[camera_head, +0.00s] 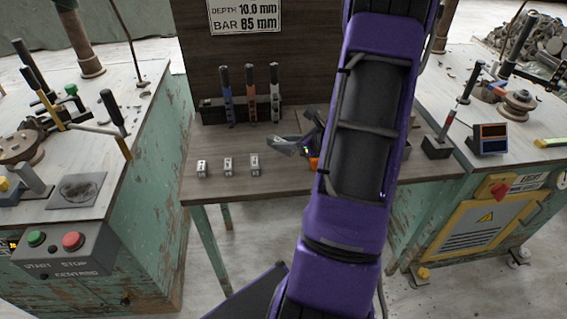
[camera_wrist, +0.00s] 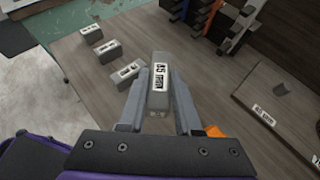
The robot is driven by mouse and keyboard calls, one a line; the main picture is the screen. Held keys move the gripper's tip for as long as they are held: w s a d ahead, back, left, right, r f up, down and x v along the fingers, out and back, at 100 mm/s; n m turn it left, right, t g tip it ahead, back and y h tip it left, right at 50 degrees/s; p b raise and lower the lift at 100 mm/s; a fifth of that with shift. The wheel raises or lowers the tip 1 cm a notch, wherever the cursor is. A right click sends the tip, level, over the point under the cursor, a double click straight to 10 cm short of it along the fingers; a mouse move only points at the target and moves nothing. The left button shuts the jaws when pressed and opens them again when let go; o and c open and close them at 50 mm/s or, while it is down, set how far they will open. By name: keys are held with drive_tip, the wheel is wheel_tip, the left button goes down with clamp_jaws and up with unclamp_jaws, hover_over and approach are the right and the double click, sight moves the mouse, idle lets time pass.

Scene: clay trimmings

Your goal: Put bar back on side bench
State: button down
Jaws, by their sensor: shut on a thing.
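The bar is a grey block with a white label reading 85 (camera_wrist: 159,85). In the wrist view it sits between the two fingers of my gripper (camera_wrist: 158,100), which is shut on it. In the head view my gripper (camera_head: 292,146) is over the wooden bench (camera_head: 225,186), right of the small blocks; I cannot make out the bar clearly there. Whether the bar touches the bench is unclear. Three similar small grey labelled blocks stand in a row on the bench: left (camera_head: 202,169), middle (camera_head: 228,166) and right (camera_head: 254,163).
A rack with blue, orange and grey-handled tools (camera_head: 250,100) stands at the back, below a sign reading BAR 85 mm (camera_head: 245,17). Worn green machine benches flank the wooden bench, the left one with a start-stop box (camera_head: 60,250). Bare bench top lies around the small blocks.

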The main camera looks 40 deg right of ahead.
sight(285, 168)
drive_tip(key=shift+f+b, duration=0.45)
drive_tip(key=shift+f, duration=2.75)
drive_tip(key=shift+f, duration=0.2)
drive_tip(key=c, duration=0.6)
unclamp_jaws()
drive_tip(key=shift+r, duration=0.1)
drive_tip(key=shift+r, duration=0.25)
drive_tip(key=p+v, duration=0.1)
drive_tip(key=v, duration=1.1)
drive_tip(key=shift+f, duration=0.25)
